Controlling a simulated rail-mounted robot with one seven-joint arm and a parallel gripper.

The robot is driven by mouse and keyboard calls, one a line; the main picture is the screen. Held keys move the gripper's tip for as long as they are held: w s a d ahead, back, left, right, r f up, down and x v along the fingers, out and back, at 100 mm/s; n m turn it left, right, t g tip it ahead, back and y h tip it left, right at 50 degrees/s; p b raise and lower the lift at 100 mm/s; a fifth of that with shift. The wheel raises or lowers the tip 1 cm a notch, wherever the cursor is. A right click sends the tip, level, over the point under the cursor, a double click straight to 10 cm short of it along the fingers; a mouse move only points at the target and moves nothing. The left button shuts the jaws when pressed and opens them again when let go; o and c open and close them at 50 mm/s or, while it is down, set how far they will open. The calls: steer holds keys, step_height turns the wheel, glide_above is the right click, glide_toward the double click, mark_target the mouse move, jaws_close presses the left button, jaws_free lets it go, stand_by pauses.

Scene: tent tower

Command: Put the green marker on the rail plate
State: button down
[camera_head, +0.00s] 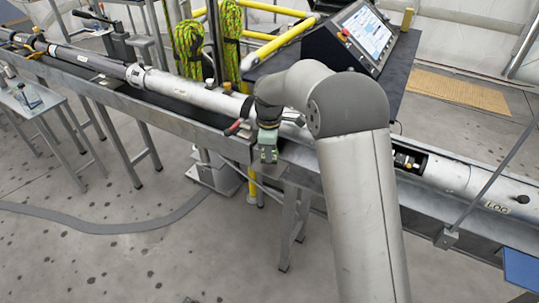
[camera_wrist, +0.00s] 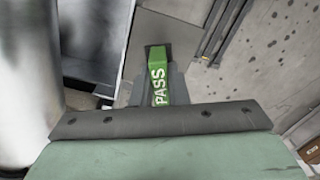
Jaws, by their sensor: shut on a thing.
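The green marker (camera_wrist: 158,78), a small block lettered PASS, is between the fingers of my gripper (camera_wrist: 160,92) in the wrist view. My gripper (camera_head: 267,154) is shut on it and points down over the near edge of the long metal rail (camera_head: 215,132) in the head view. The marker cannot be told clearly from the greenish gripper there. A flat grey surface (camera_wrist: 170,30) lies beyond the marker in the wrist view. I cannot tell whether it is the rail plate, or whether the marker touches it.
A long silver tube (camera_head: 196,92) lies along the rail behind my gripper. A red-handled item (camera_head: 234,128) sits just left of it. A control screen (camera_head: 366,32) stands behind on a dark table, beside yellow bars (camera_head: 275,45). The floor in front is mostly open.

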steer(key=shift+f, duration=0.9)
steer(key=shift+f, duration=0.1)
steer(key=c, duration=1.4)
jaws_free()
step_height(320, 180, up, 12)
steer(key=shift+s+d+r+b, duration=0.1)
steer(key=shift+r+b, duration=0.05)
steer(key=shift+b, duration=0.2)
steer(key=s+d+r+m, duration=0.1)
steer(key=s+d+m, duration=0.45)
steer(key=s, duration=0.35)
steer(key=s+d+m, duration=0.4)
steer(key=s+d, duration=0.2)
steer(key=s, duration=0.3)
steer(key=s+d+f+m, duration=0.2)
steer(key=s+f+m, duration=0.1)
steer(key=s, duration=0.5)
steer(key=s+d+f+m, duration=0.3)
steer(key=s+m, duration=0.1)
steer(key=s, duration=0.4)
